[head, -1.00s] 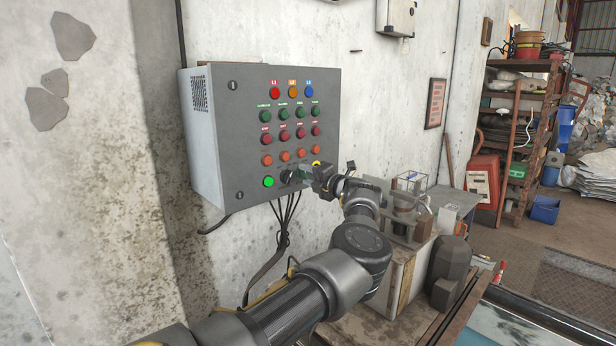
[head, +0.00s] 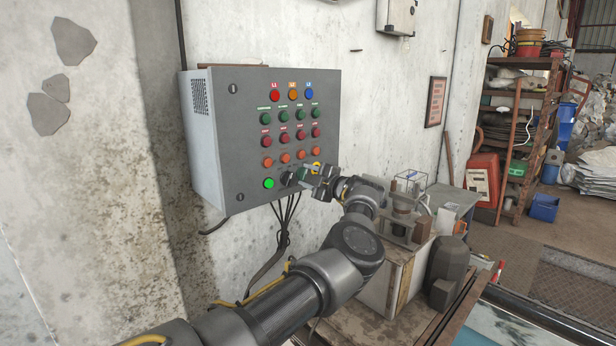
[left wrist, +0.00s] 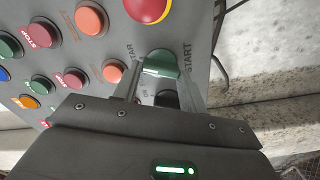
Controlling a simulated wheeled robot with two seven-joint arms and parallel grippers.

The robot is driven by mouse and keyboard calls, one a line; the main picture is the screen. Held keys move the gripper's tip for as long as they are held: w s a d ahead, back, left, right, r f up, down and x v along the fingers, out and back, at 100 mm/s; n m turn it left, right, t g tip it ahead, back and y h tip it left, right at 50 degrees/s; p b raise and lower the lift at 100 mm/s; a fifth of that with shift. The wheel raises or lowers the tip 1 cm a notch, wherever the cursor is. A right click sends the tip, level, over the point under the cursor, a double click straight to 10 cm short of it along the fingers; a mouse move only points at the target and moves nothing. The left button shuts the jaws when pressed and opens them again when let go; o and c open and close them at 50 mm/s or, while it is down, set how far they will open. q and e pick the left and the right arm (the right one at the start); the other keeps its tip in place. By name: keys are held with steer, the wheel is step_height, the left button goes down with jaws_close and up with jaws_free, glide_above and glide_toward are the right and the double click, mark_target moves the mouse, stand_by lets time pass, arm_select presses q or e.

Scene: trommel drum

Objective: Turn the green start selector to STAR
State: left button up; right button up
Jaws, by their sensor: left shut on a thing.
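The green start selector (left wrist: 163,64) is on the grey control panel (head: 225,100), low on its right side. My left gripper (left wrist: 158,88) is shut on it, with a finger on each side of the green handle in the left wrist view. Lettering reading START stands right of the handle there, and lettering that looks like STAR stands left of it. Which mark the handle points at I cannot tell. In the head view my left gripper (head: 309,177) reaches the panel from the right and largely hides the selector. My right gripper is not in view.
A red stop button with a yellow ring (left wrist: 148,8) sits close to the selector. A dark knob (left wrist: 165,98) is partly hidden by my gripper. A lit green button (head: 268,183) is farther left. Cables hang below the panel; a cluttered bench (head: 345,325) stands below my arm.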

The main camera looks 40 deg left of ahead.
arm_select(q)
steer(key=shift+m, duration=0.3)
steer(key=o, duration=1)
steer(key=shift+d, duration=0.1)
steer(key=d, duration=0.3)
steer(key=shift+s+d+f+b, duration=0.1)
steer(key=shift+d+f+b, duration=0.05)
steer(key=shift+b, duration=0.25)
steer(key=b, duration=0.1)
glide_toward(305, 176)
steer(key=shift+s+d+r, duration=0.1)
steer(key=shift+d, duration=0.55)
steer(key=shift+d+r, duration=0.15)
steer(key=shift+d, duration=0.45)
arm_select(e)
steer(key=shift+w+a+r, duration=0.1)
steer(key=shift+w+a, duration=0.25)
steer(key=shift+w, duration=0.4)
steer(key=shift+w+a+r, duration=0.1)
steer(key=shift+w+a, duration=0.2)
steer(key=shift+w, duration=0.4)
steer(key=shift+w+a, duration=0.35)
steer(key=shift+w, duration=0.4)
